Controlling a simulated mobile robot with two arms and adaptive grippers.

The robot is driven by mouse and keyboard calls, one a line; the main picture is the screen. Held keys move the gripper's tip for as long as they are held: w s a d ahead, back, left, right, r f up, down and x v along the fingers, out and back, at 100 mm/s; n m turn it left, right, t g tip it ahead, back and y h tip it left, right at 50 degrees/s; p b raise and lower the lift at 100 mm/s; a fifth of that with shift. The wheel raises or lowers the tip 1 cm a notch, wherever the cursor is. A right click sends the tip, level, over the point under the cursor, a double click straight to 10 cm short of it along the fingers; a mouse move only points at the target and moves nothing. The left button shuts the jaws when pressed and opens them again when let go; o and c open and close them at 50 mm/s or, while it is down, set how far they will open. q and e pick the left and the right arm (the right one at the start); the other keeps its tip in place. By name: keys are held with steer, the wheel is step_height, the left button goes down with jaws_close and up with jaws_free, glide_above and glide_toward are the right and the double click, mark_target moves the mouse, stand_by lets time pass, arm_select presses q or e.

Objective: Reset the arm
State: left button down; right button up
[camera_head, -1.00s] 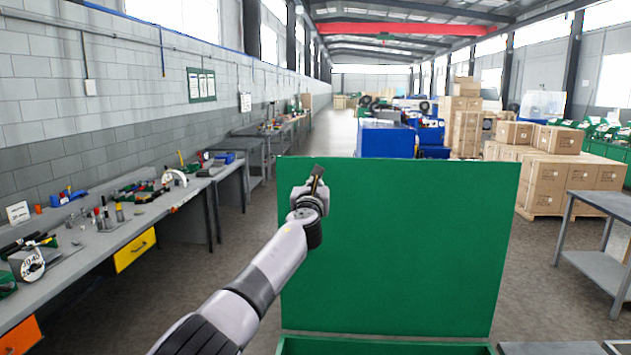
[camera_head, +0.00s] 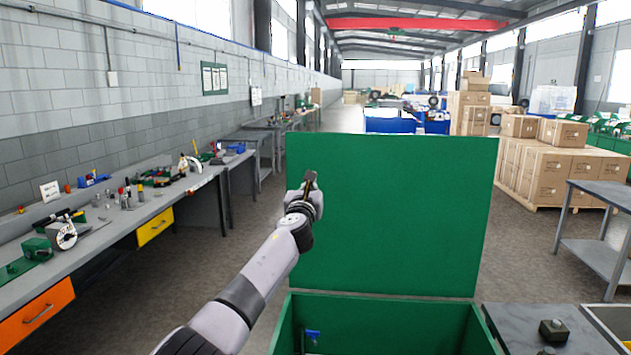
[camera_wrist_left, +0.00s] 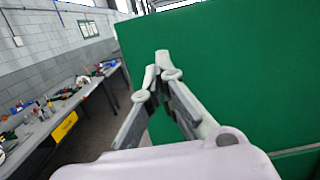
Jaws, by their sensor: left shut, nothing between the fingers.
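My left arm reaches in from the bottom of the head view. Its gripper (camera_head: 310,180) is raised in front of the left part of an upright green panel (camera_head: 400,210). In the left wrist view the two fingers of this gripper (camera_wrist_left: 163,68) come together at their tips, shut and empty, with the green panel (camera_wrist_left: 230,70) behind and to the right. I cannot tell how far the fingers are from the panel. My right gripper is in neither view.
A green bin (camera_head: 390,315) stands below the panel, with a small blue item (camera_head: 312,335) inside. A grey table (camera_head: 530,325) lies at its right. A long workbench (camera_head: 110,235) with tools runs along the left wall. Stacked boxes (camera_head: 550,165) and a grey cart (camera_head: 600,215) stand at the right.

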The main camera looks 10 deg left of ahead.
arm_select(q)
steer(key=s+a+f+n+g+y, duration=0.15)
steer(key=s+f+n, duration=0.35)
steer(key=f, duration=0.6)
steer(key=s+a+f+n+g+y, duration=0.1)
steer(key=s+f+n+g, duration=0.15)
steer(key=f+n, duration=0.55)
steer(key=s+a+f+n+g, duration=0.2)
steer(key=s+f+n, duration=0.2)
steer(key=s+f, duration=0.45)
steer(key=s+a+f+n+g, duration=0.2)
steer(key=s+f+n, duration=0.2)
steer(key=s+f, duration=0.5)
steer(key=s+a+f+n+g, duration=0.1)
steer(key=s+f+n+g, duration=0.45)
steer(key=s, duration=0.95)
steer(key=s+a+f+n+g+h, duration=0.2)
steer(key=s+n, duration=0.6)
steer(key=s, duration=1.5)
step_height(320, 180, down, 28)
steer(key=s+d+g+b, duration=0.1)
steer(key=g+b, duration=0.1)
steer(key=b, duration=0.1)
steer(key=s+a+f+g+b, duration=0.1)
steer(key=s+a+f+b, duration=0.1)
steer(key=s+f, duration=1.5)
step_height(320, 180, down, 2)
steer(key=shift+s+a+f+m+b, duration=0.2)
steer(key=shift+s+a+m+b, duration=0.1)
steer(key=shift+a+m, duration=0.2)
